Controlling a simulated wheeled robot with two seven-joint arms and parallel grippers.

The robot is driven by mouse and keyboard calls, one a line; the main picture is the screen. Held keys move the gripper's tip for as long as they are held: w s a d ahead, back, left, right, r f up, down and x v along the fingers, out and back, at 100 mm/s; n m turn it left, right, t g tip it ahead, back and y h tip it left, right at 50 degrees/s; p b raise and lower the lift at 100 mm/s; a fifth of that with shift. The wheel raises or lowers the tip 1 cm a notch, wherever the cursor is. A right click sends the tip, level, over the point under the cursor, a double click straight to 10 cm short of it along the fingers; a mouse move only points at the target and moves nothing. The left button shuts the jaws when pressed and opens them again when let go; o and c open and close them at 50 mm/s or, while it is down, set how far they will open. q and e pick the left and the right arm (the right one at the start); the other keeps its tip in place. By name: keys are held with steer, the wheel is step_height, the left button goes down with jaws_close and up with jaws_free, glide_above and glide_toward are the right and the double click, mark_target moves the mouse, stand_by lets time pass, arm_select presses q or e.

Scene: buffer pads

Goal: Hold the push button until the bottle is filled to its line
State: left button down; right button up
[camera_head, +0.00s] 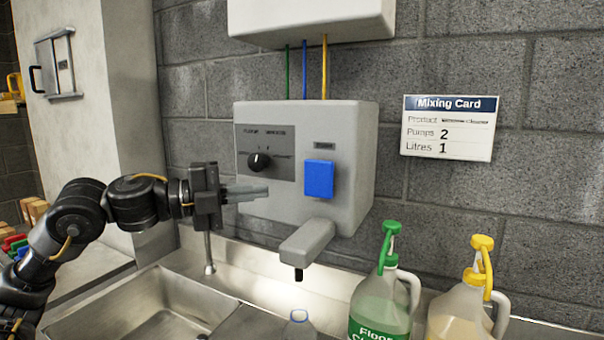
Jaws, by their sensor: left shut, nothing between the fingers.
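The blue push button (319,178) is on the front of a grey wall-mounted dispenser (352,135), right of a black knob (259,161). The dispenser's spout (305,243) juts out below. A clear bottle (299,324) stands under the spout; only its top shows, so its line and liquid level are hidden. My left gripper (266,191) is shut and empty, in front of the dispenser's left side below the knob, left of the button and apart from it. My right gripper is not in view.
A jug with a green pump (380,303) and one with a yellow pump (456,317) stand at the right. A metal sink (150,306) lies below my left arm. A mixing card (449,127) on the wall shows Pumps 2, Litres 1.

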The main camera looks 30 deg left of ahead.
mark_target(313, 177)
arm_select(q)
steer(key=shift+w+d+p, duration=0.8)
steer(key=shift+w+p, duration=0.1)
steer(key=shift+w, duration=0.7)
steer(key=shift+w+d+p, duration=0.8)
steer(key=shift+w+p, duration=0.15)
steer(key=shift+w, duration=0.65)
steer(key=shift+w+d+p, duration=0.8)
steer(key=shift+w+p, duration=0.1)
steer(key=shift+w, duration=0.7)
steer(key=shift+w+a+r, duration=0.1)
steer(key=shift+w, duration=0.8)
steer(key=shift+r, duration=0.1)
stand_by(2.2)
